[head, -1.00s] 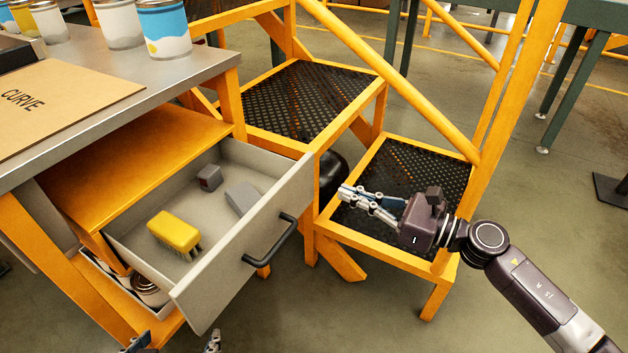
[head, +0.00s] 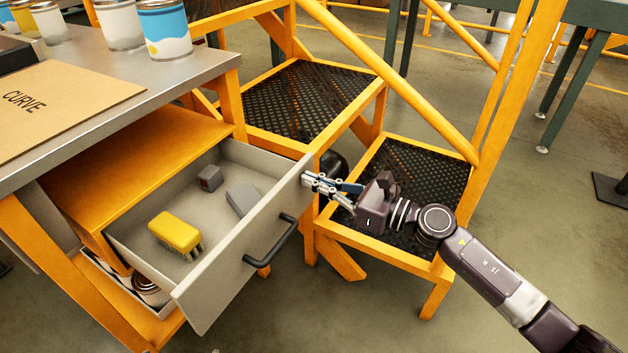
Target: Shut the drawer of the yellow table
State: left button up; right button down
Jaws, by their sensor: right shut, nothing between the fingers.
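The drawer (head: 235,262) of the yellow table (head: 150,158) stands open in the head view, its grey front facing lower right. A black bar handle (head: 270,240) is on that front.
A yellow step stand (head: 385,262) with black mesh treads is right behind the drawer, close to my right gripper. Cans (head: 165,30) and a cardboard sheet (head: 70,100) are on the grey tabletop. The floor at lower middle is clear.

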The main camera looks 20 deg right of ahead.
aim_at(290, 171)
jog(key=x, duration=0.6)
jog(key=shift+r+p, duration=0.15)
jog(key=shift+p, duration=0.25)
pick_arm(q)
jog(key=s+a+f+g, duration=0.1)
jog(key=s+f+g, duration=0.1)
jog(key=s, duration=0.2)
pick_arm(e)
jog(key=x, duration=0.4)
jog(key=shift+w+a, duration=0.1)
jog(key=shift+a, duration=0.05)
jog(key=x, duration=0.4)
jog(key=shift+b, duration=0.3)
jog(key=x, duration=0.4)
jog(key=b+x, duration=0.1)
jog(key=x, duration=0.1)
jog(key=shift+w+a+f, duration=0.2)
jog(key=shift+w+f, duration=0.05)
jog(key=shift+f, duration=0.1)
jog(key=shift+w+a, duration=0.2)
jog(key=shift+r, duration=0.2)
pick_arm(q)
jog(key=w+d+r+t+h, duration=0.1)
jog(key=w+r+t, duration=0.4)
jog(key=w, duration=0.5)
jog(key=shift+d+r, duration=0.15)
jog(key=shift+r, duration=0.35)
